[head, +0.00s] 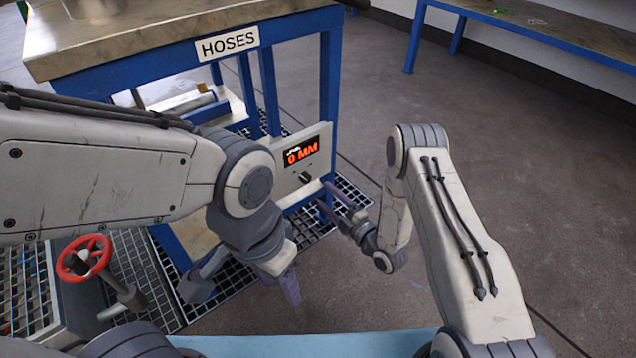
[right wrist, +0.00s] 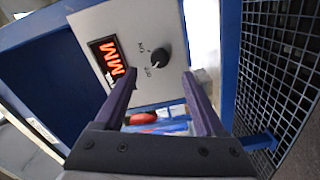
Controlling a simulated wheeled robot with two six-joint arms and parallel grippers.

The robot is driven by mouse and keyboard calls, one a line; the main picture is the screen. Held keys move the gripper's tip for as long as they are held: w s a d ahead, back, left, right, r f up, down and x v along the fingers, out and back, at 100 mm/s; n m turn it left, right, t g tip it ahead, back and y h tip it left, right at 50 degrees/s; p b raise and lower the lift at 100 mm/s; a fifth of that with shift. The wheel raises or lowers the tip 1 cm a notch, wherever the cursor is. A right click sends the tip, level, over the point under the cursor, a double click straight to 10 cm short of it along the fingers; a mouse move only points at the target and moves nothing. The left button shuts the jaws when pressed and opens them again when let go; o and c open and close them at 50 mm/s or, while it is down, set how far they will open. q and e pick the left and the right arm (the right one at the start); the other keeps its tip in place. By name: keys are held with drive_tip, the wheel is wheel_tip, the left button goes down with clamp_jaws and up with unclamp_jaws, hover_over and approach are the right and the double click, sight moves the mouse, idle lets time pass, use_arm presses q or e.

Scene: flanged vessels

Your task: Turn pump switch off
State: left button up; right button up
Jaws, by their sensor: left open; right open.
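The pump switch is a black rotary knob (head: 305,177) on a pale panel (head: 285,155) under the bench marked HOSES.
The HOSES bench (head: 165,42) has blue legs and a lower shelf. A red handwheel (head: 84,258) stands at the lower left. Dark grating (head: 345,195) covers the floor around the bench. Another blue-framed bench (head: 545,28) stands at the back right. Open floor lies between the benches.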

drive_tip(key=v, duration=0.2)
drive_tip(key=shift+s+d+p, duration=0.2)
drive_tip(key=shift+s+p, duration=0.1)
drive_tip(key=shift+s, duration=0.05)
